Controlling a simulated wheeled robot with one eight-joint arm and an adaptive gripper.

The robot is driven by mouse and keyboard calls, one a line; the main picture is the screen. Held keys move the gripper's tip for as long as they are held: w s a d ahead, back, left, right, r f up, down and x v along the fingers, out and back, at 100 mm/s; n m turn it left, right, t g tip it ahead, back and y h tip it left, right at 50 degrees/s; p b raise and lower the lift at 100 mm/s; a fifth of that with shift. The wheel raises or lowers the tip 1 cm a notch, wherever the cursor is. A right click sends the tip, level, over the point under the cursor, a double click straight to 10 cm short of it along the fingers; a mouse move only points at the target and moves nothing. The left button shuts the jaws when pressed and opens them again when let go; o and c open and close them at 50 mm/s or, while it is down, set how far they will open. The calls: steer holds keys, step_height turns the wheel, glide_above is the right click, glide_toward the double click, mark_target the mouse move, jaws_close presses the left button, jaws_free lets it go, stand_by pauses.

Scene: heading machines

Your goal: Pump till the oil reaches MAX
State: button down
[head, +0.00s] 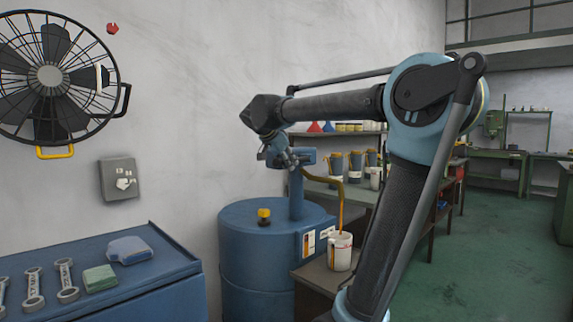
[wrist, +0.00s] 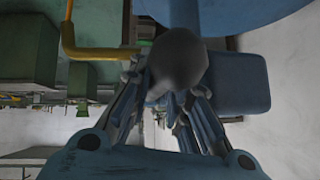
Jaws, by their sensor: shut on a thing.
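The blue oil drum (head: 240,222) stands against the wall with a blue pump (head: 297,195) on top. The yellow-brown spout pipe (head: 341,200) bends down from the pump to a white jug (head: 340,254) with red and dark markings. The oil level in the jug is too small to read. My gripper (head: 285,160) is at the pump head. In the wrist view my fingers (wrist: 172,105) are closed around a grey rounded pump handle (wrist: 181,58). The blue pump head (wrist: 240,83) and spout pipe (wrist: 92,51) show beside it. The fingers partly hide the handle.
A yellow cap (head: 264,215) sits on the drum top. A wall fan (head: 48,77) hangs above. Shelves (head: 350,188) with several jugs stand behind; the green floor at right is open.

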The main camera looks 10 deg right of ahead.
steer(key=c, duration=1.5)
jaws_free()
steer(key=shift+a, duration=0.1)
steer(key=v, duration=1.1)
steer(key=shift+s+a+r, duration=0.15)
steer(key=shift+r, duration=0.2)
